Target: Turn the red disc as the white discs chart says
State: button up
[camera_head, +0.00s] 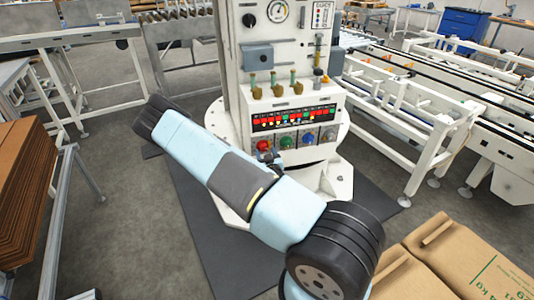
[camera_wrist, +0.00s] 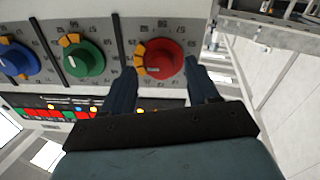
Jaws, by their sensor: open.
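The red disc (camera_wrist: 166,62) is a round knob on a pale dial with printed marks. An orange piece shows along its left edge in the wrist view. In the head view the red disc (camera_head: 263,146) is leftmost in the knob row. My gripper (camera_wrist: 161,66) is open, its dark fingers on either side of the red disc's lower part in the picture; I cannot tell whether they touch it. A dark chart strip (camera_head: 293,117) with red and green cells and small coloured dots sits above the knobs. It also shows in the wrist view (camera_wrist: 62,106); its white discs are too small to read.
A green disc (camera_wrist: 83,60) and a blue disc (camera_wrist: 14,60) sit beside the red one, with a pale grey disc (camera_head: 329,134) at the row's end. Small levers (camera_head: 274,88) stick out above the strip. Cardboard boxes (camera_head: 455,262) lie at lower right.

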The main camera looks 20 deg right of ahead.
jog(key=shift+w, duration=0.3)
jog(key=c, duration=1)
jog(key=shift+d, duration=0.1)
jog(key=shift+c, duration=0.2)
jog(key=shift+d+n, duration=0.1)
jog(key=shift+n, duration=2.7)
jog(key=shift+s, duration=0.1)
